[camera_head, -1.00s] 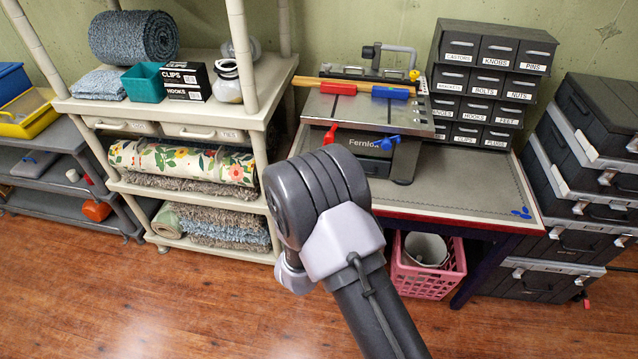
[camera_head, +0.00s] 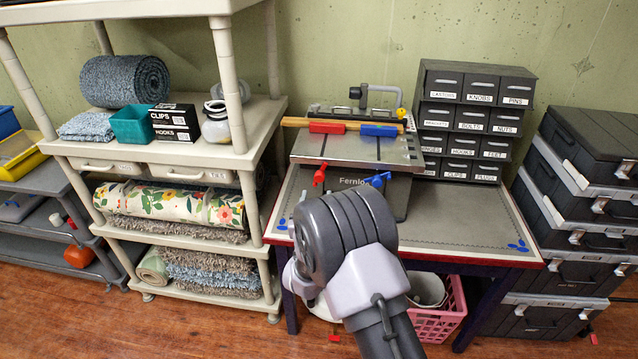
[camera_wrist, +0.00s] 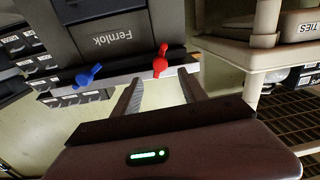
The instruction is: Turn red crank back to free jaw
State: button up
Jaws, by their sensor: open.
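The red crank (camera_head: 319,175) sticks out at the front left of the grey Fernlok clamping bench (camera_head: 352,150). A blue crank (camera_head: 377,180) is at its front right. On the bench top, a red block (camera_head: 327,127) and a blue block (camera_head: 378,130) lie along a wooden strip (camera_head: 295,122). In the wrist view, the red crank (camera_wrist: 160,62) appears just beyond and between the fingertips of my open gripper (camera_wrist: 160,77); no contact is visible. The blue crank (camera_wrist: 88,76) is off to the left there. My arm hides the gripper in the head view.
The bench stands on a table (camera_head: 455,225) with free room at its front right. A beige shelf (camera_head: 262,120) with rugs and boxes stands close on the left. Labelled drawers (camera_head: 475,120) and stacked black cases (camera_head: 590,150) are on the right. A pink basket (camera_head: 440,325) is under the table.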

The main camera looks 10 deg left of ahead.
aim_at(319, 179)
jog(key=w+b, duration=0.1)
jog(key=w, duration=0.7)
jog(key=shift+w, duration=0.25)
jog(key=shift+a, duration=0.1)
grip_shut()
